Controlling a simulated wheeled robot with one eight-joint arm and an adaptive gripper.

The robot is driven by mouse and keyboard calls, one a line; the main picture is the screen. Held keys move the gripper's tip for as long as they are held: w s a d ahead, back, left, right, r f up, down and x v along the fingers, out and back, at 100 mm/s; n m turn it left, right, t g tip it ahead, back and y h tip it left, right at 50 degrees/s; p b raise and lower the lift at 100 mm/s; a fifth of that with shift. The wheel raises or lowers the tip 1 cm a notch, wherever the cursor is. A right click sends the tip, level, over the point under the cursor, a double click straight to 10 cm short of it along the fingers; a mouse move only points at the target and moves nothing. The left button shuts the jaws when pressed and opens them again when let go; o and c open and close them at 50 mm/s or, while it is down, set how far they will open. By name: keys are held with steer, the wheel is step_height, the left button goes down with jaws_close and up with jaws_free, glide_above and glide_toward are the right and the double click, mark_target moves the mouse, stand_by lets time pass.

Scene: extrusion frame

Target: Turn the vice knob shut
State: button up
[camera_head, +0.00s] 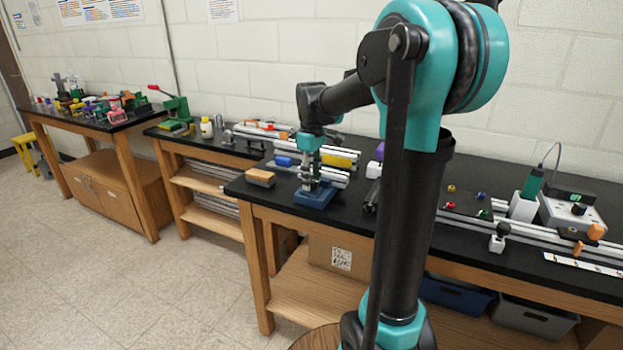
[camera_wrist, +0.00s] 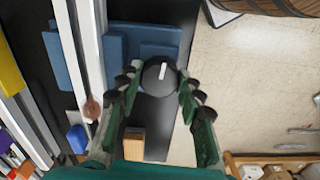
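The blue vice (camera_head: 314,194) stands on the near end of the black bench top. In the wrist view its blue body (camera_wrist: 148,38) is at the upper middle. The vice knob (camera_wrist: 160,76) is dark and round with a white mark pointing nearly straight up in the picture. My gripper (camera_wrist: 160,70) has its two green fingers parted, one on each side of the knob, close to its rim. Contact with the knob is hard to make out. In the head view my gripper (camera_head: 318,178) points down over the vice, and the knob cannot be made out there.
A tan block (camera_head: 261,177) lies left of the vice; it also shows in the wrist view (camera_wrist: 134,145). Aluminium rails (camera_head: 325,172) with blue and yellow pieces run behind. The bench's front edge is close to the vice, with open floor beyond.

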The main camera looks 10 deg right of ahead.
steer(key=c, duration=0.5)
steer(key=shift+m, duration=0.8)
steer(key=o, duration=1.2)
steer(key=shift+c, duration=0.2)
step_height(320, 180, up, 12)
